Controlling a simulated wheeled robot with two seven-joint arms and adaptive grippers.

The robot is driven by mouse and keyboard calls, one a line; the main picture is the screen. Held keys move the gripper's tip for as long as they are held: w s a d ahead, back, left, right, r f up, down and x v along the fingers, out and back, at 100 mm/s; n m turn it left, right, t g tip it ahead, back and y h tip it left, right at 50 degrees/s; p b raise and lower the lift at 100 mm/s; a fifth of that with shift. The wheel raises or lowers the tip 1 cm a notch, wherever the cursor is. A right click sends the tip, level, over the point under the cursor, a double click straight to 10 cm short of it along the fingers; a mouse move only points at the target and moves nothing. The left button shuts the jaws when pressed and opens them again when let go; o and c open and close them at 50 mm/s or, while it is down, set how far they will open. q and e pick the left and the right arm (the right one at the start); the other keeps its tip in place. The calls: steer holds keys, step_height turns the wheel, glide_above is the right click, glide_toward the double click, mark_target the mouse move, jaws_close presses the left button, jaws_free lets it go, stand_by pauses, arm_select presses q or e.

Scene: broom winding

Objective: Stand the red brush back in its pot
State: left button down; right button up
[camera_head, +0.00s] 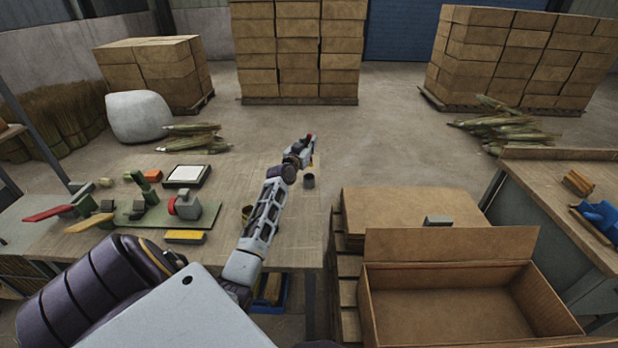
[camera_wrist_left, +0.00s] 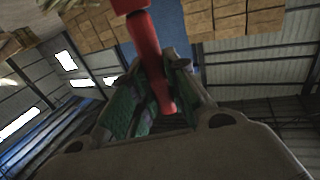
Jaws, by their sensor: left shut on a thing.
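The red brush (camera_wrist_left: 148,60) is between the green-padded fingers of my left gripper (camera_wrist_left: 155,100) in the left wrist view, with its lower end between the pads. In the head view my left gripper (camera_head: 301,150) is near the far right edge of the left table, and a bit of red shows at its tip. My left gripper is shut on the brush. A small dark grey pot (camera_head: 308,181) stands on the table just in front of and below the gripper. The brush is apart from the pot. My right gripper is not in view.
An open carton (camera_head: 450,245) stands to the right.

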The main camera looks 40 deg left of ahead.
arm_select(q)
glide_above(309, 166)
steer(key=f, duration=0.4)
steer(key=shift+w+a+f+b, duration=0.15)
steer(key=shift+a+f+b, duration=0.1)
steer(key=shift+f+b, duration=0.1)
steer(key=shift+f, duration=0.6)
steer(key=shift+f+b, duration=0.3)
steer(key=shift+f, duration=0.15)
steer(key=shift+f+b, duration=0.3)
steer(key=shift+f, duration=1.2)
steer(key=c, duration=1.8)
jaws_free()
steer(key=o, duration=0.4)
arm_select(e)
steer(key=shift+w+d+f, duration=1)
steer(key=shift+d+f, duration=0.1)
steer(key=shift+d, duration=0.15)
